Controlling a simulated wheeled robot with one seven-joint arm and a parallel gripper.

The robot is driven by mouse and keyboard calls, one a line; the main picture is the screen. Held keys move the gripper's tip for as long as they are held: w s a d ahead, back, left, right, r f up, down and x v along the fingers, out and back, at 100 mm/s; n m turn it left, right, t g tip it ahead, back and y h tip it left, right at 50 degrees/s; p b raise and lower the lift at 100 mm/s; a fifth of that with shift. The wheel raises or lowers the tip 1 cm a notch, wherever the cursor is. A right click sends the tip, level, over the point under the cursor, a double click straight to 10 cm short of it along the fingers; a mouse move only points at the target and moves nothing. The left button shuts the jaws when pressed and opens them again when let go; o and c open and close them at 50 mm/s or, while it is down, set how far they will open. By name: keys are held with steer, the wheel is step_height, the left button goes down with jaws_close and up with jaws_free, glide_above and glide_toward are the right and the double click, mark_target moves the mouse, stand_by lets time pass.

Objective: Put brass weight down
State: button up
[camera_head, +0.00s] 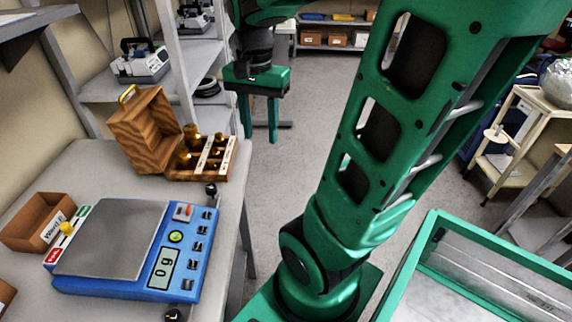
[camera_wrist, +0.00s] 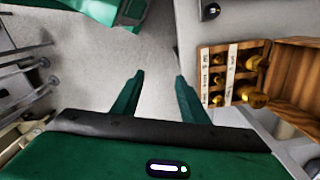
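Several brass weights (camera_head: 190,133) sit in the compartments of an open wooden case (camera_head: 140,125) on the table. The brass weights (camera_wrist: 257,99) and the wooden case (camera_wrist: 291,62) also show at the right of the wrist view. My gripper (camera_head: 259,138) is open, with its fingers pointing down, beyond the table's right edge and to the right of the case. In the wrist view my gripper (camera_wrist: 160,77) has nothing between its fingers, only floor behind them. No brass weight lies on the steel pan (camera_head: 110,240) of the blue scale (camera_head: 185,255), whose display reads 0 g.
A brown bin (camera_head: 38,222) stands left of the scale. A grey shelf (camera_head: 110,88) with devices rises behind the case. A green-framed tray (camera_head: 445,270) is at the lower right. A cart (camera_head: 520,130) stands at the far right. Bare table lies between case and scale.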

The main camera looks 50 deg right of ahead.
steer(key=s+a+f+n, duration=0.1)
steer(key=s+f+n, duration=0.1)
steer(key=s, duration=0.3)
steer(key=s+f+n, duration=0.2)
steer(key=s+n, duration=0.3)
steer(key=shift+s+a+f, duration=0.15)
steer(key=shift+a+f, duration=0.2)
